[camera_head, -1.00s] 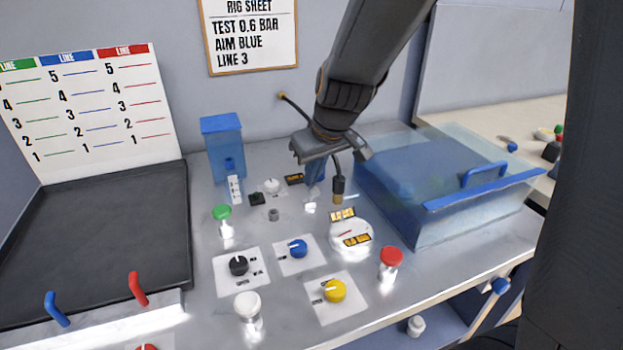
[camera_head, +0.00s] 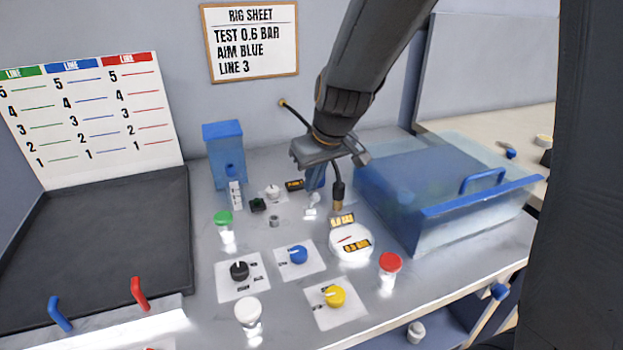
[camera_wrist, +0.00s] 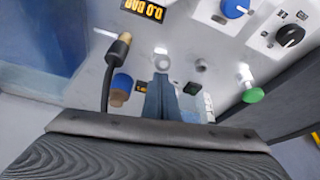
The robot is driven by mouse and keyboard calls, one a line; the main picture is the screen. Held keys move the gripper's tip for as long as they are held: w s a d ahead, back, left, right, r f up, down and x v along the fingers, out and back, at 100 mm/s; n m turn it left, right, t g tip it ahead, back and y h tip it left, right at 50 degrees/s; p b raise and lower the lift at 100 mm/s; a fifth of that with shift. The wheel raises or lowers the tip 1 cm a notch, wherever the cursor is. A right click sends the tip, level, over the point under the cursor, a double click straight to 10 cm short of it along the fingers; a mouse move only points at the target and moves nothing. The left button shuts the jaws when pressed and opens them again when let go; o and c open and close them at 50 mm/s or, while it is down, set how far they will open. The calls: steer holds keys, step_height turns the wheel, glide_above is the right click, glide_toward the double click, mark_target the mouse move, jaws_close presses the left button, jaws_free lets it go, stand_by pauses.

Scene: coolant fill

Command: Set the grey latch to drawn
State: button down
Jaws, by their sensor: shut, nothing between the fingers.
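A small pale grey, ball-topped fitting (camera_head: 313,199) stands on the bench behind the round gauge; I take it to be the grey latch. Its setting is not clear. My gripper (camera_head: 316,187) points down just above it, shut and empty. In the wrist view, the closed fingertips (camera_wrist: 161,78) sit right by the pale round top (camera_wrist: 162,63); I cannot tell whether they touch. The fingers hide part of the bench behind them.
A black hose with a brass tip (camera_head: 337,204) hangs close right of my gripper. The round gauge (camera_head: 350,243), blue knob (camera_head: 298,255) and black knob (camera_head: 239,271) lie nearer. A clear blue-lidded tank (camera_head: 460,215) stands right, a blue container (camera_head: 224,155) left.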

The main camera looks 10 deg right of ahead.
steer(key=s+f+v, duration=0.1)
steer(key=s+v, duration=0.1)
steer(key=v, duration=0.7)
steer(key=shift+r, duration=0.15)
steer(key=shift+s, duration=0.15)
stand_by(0.4)
